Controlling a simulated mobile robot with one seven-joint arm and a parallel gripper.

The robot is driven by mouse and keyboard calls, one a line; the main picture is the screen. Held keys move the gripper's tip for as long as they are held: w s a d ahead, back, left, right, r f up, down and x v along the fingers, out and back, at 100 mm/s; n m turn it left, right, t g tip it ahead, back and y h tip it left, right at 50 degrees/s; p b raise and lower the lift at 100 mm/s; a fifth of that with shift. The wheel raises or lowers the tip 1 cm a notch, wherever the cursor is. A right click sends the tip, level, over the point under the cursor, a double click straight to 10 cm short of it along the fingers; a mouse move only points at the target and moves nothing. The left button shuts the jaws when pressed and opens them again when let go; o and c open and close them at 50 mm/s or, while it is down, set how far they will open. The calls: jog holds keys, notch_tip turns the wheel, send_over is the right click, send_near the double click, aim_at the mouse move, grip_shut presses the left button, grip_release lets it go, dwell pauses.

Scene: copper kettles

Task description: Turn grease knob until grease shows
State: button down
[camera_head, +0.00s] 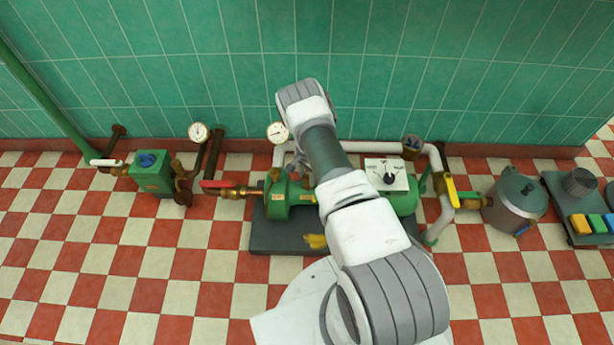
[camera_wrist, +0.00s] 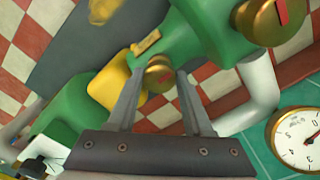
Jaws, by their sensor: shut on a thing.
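In the wrist view the small round brass grease knob (camera_wrist: 158,77) sits on the side of the green pump body (camera_wrist: 185,45), with a small reddish mark on its face. My gripper (camera_wrist: 158,70) has its two grey fingers on either side of the knob, shut on it. In the head view the pump body (camera_head: 283,196) stands on a dark base plate (camera_head: 270,238). My arm covers the middle of the pump set there and hides my gripper and the knob. I cannot make out any grease.
A yellow coupling cover (camera_wrist: 110,84) and green motor (camera_wrist: 70,112) lie beside the knob. A pressure gauge (camera_wrist: 299,138) and a larger brass fitting (camera_wrist: 268,22) are near my fingers. In the head view, a red-handled valve (camera_head: 216,184) is left and a yellow-handled valve (camera_head: 451,191) right.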

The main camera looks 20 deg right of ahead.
jog(key=m, duration=0.4)
jog(key=shift+w+m, duration=0.1)
jog(key=shift+m, duration=2.1)
jog(key=shift+c, duration=1.5)
grip_release()
notch_tip(320, 180, up, 17)
jog(key=p, duration=0.6)
jog(key=shift+r, duration=0.2)
